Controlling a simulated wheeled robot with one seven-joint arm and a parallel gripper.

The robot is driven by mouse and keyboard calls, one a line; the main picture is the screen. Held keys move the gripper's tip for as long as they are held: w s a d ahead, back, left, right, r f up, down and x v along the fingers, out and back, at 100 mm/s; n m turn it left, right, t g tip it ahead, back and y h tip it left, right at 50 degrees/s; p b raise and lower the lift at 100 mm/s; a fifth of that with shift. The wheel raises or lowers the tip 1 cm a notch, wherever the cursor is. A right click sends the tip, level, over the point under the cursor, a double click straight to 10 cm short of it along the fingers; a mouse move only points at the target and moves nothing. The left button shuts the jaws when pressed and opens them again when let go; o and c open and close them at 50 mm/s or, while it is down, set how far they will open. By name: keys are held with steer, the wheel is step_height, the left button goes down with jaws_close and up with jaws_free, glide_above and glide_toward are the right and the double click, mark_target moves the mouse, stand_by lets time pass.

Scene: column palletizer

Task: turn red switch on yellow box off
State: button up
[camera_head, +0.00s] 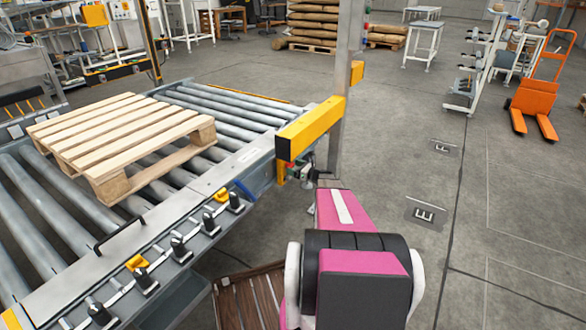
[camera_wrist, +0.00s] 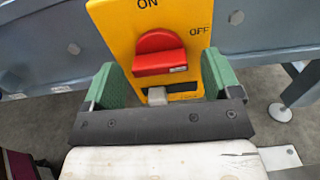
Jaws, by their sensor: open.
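A yellow box (camera_wrist: 105,14) fills the upper middle of the wrist view. It bears a red switch (camera_wrist: 160,52) with a broad raised handle, and black ON and OFF lettering; ON is above the switch, OFF to its upper right. I cannot tell for sure which mark the switch points to. My gripper (camera_wrist: 164,72) is open. Its green-padded fingers stand apart on the left and right of the switch, and contact is not clear. In the head view my pink and black arm shows, but my gripper is hidden.
A roller conveyor (camera_head: 222,105) carries a wooden pallet (camera_head: 120,135) at left. A yellow beam (camera_head: 310,128) on a grey post (camera_head: 347,80) stands beyond my arm. An orange cart (camera_head: 532,100) stands at the far right.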

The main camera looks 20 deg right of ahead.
steer(key=v, duration=0.9)
steer(key=shift+s+d, duration=0.2)
steer(key=shift+s, duration=0.1)
steer(key=shift+d, duration=0.1)
